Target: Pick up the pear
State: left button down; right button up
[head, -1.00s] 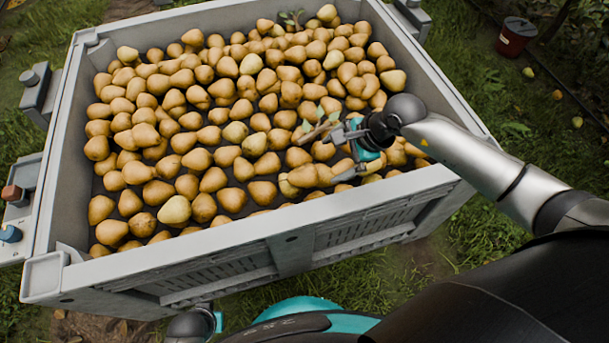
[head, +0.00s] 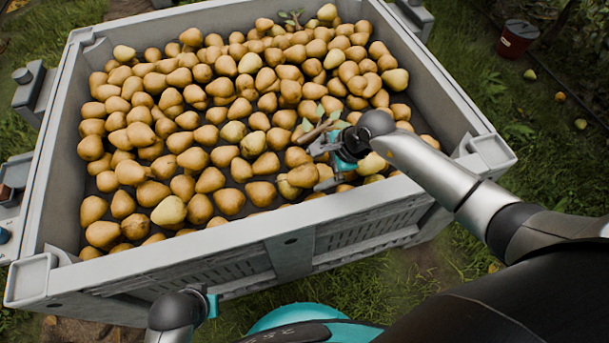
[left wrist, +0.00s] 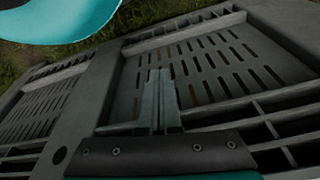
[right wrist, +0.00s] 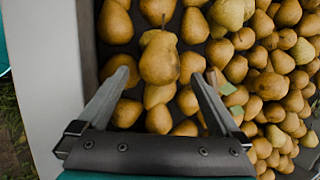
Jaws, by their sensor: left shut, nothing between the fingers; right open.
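A large bin (head: 150,262) holds many yellow-brown pears. My right gripper (head: 318,165) is inside the bin near its front right, open and low over the pears. A pear (head: 303,176) lies in front of its fingers. In the right wrist view, a pear with its stem showing (right wrist: 160,62) lies just ahead of and between the open fingertips (right wrist: 160,77); I cannot tell if a finger touches it. My left gripper (left wrist: 160,75) is shut and empty, outside the bin, facing its slotted side wall (left wrist: 205,70).
A leafy twig (head: 318,133) lies on the pears beside my right gripper. The bin's front rim (head: 250,223) runs close below it. A dark red bucket (head: 515,38) stands on the grass at the far right, with a few fallen fruits nearby.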

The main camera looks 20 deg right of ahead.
aim_at(312, 171)
jog(key=shift+w+a+f+b, duration=0.2)
jog(key=shift+f+b, duration=0.15)
jog(key=shift+f, duration=0.2)
jog(key=b+x, duration=0.1)
jog(key=x, duration=0.2)
jog(key=shift+d+b, duration=0.1)
jog(key=shift+b, duration=0.3)
jog(key=shift+w+f, duration=0.15)
jog(key=shift+f, duration=0.3)
pick_arm(q)
notch_tip(312, 171, up, 6)
jog(key=w+t, duration=0.1)
jog(key=w, duration=0.1)
jog(key=shift+w+d, duration=0.15)
jog(key=shift+r, duration=0.1)
pick_arm(e)
jog(key=c, duration=1.4)
